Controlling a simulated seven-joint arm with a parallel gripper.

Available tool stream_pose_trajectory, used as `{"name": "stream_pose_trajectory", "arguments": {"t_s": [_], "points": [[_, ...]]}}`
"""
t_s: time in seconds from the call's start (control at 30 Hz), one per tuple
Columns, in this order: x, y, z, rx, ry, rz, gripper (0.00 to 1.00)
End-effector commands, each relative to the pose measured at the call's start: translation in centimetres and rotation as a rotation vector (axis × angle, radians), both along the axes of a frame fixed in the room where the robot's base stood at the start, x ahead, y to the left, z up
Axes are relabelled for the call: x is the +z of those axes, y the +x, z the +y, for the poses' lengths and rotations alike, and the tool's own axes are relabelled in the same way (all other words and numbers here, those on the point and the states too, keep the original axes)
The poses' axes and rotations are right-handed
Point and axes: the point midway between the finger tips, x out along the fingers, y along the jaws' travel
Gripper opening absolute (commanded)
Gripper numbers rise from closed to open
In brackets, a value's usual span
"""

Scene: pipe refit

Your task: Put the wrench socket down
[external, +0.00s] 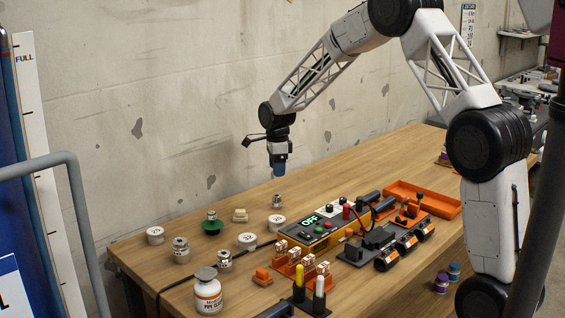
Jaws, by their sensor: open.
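My gripper (279,172), with blue fingertips, points down above the back part of the wooden table. It is open, and I see nothing held in it. A small metal cylinder (278,201), which may be the wrench socket, stands on the table just below and apart from the fingertips. Similar metal pieces stand further left, one on a white base (180,249) and another (224,260) nearer the camera. They are too small to tell for certain which is the wrench socket.
White round containers (155,235) and a green-based piece (212,223) stand at the left. A yellow device reading OFF (318,232) lies mid-table beside orange holders (300,268). An orange tray (425,199) is at the right. The table's back right is clear (370,160).

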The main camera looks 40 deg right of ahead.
Motion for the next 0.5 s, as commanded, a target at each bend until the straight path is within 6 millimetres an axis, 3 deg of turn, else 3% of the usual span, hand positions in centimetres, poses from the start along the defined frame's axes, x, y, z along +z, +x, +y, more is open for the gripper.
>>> {"name": "stream_pose_trajectory", "arguments": {"t_s": [0.27, 0.5], "points": [[0.5, -0.3, 0.2, 0.016, -0.001, -0.003, 0.61], [3.5, -2.6, 1.5, 0.13, -0.005, -0.016, 0.61]]}}
